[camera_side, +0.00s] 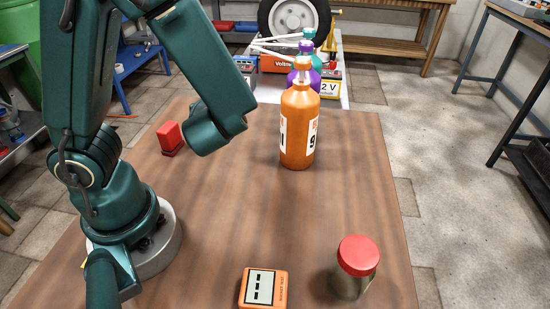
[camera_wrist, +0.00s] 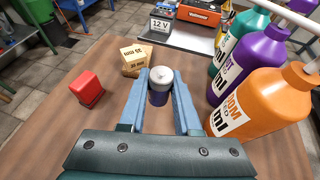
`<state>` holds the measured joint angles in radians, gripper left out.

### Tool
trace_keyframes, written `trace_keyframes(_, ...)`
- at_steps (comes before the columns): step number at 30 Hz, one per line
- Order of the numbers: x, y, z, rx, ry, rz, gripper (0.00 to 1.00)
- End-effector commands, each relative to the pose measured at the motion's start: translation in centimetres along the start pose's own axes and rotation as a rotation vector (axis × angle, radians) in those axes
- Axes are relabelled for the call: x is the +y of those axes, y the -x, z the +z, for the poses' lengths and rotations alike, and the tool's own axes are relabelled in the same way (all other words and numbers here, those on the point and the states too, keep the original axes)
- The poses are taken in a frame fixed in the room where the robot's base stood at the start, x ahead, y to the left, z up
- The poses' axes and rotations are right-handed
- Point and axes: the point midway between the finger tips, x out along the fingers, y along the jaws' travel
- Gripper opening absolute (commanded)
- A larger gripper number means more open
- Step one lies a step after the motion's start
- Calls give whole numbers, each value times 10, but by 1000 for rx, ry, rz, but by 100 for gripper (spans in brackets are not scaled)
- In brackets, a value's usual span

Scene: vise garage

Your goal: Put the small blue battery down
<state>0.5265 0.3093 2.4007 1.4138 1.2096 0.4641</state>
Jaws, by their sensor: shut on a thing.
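The small blue battery (camera_wrist: 158,97) is dark blue with a pale silvery top. In the wrist view it stands upright between the two blue fingers of my gripper (camera_wrist: 160,88), which are shut on it. Wood-coloured blocks (camera_wrist: 136,55) with dark print lie just beyond it to the left. I cannot tell whether the battery's base touches the table. In the side view my arm hides the fingers and the battery.
A red block (camera_side: 170,138) stands on the wooden table (camera_side: 225,215). The orange bottle (camera_side: 298,130), with purple and green bottles behind, is close to the right of my gripper. An orange meter (camera_side: 263,289) and a red-lidded jar (camera_side: 355,268) are at the front.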

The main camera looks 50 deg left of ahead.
Motion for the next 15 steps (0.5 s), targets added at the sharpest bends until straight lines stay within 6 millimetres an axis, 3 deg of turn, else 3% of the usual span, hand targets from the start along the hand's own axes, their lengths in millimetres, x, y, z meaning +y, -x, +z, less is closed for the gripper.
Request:
trace_keyframes(1, -20, 13, 5, -1, -30, -108, 0)
trace_keyframes(4, -45, 32, 11, -1, -95, -259, 0)
trace_keyframes(15, -84, 75, 22, -1, -220, -546, 0)
